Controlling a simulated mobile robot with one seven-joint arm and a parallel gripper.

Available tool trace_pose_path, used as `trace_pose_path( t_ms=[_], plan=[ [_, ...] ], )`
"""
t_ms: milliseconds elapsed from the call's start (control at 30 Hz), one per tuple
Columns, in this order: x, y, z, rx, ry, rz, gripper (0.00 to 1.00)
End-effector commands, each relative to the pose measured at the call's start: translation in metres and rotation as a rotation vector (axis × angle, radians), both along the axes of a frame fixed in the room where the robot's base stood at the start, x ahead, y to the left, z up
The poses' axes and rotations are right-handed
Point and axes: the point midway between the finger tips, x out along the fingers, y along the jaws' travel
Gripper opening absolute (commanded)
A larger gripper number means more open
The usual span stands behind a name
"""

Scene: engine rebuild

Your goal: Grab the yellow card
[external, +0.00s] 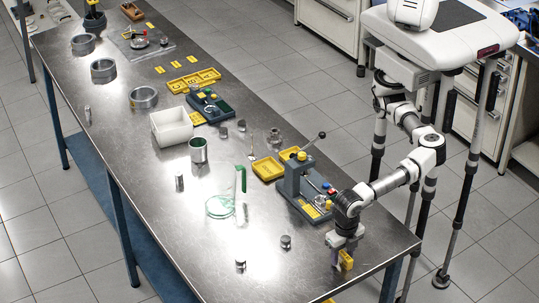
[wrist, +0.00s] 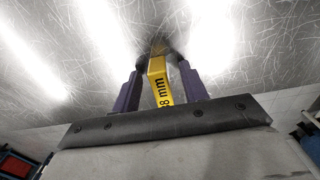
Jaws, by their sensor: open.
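A yellow card marked "8 mm" (wrist: 161,85) shows in the wrist view, between the two purple fingers of my gripper (wrist: 158,84). It looks bent or folded at its far end. In the external view, the same yellow piece (external: 346,260) shows at my gripper (external: 341,256), low over the near right end of the metal table. My gripper is open, with a finger on either side of the card. I cannot tell whether either finger touches it.
The metal table (external: 270,262) is clear around my gripper. A grey press with a lever (external: 291,183) stands behind it, next to a yellow tray (external: 268,169). Small metal parts (external: 285,241) lie to the left. Another yellow piece (external: 328,300) shows at the bottom edge.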

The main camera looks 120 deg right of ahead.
Motion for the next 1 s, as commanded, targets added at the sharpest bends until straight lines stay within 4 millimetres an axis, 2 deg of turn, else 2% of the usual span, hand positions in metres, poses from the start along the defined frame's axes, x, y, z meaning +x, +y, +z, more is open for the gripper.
trace_pose_path(
  t_ms=[133, 167, 400, 500, 767, 867, 1000],
  plan=[
    [0.0, 0.0, 0.0, 0.001, 0.0, 0.0, 0.44],
    [0.0, 0.0, 0.0, 0.001, 0.0, 0.0, 0.41],
    [0.0, 0.0, 0.0, 0.001, 0.0, -0.001, 0.1],
    [0.0, 0.0, 0.0, 0.001, 0.0, -0.001, 0.0],
    [0.0, 0.0, 0.002, 0.002, 0.0, 0.0, 0.0],
    [0.0, 0.001, 0.012, 0.004, -0.001, 0.0, 0.0],
    [0.001, 0.001, 0.037, 0.005, -0.003, 0.0, 0.0]
  ],
)
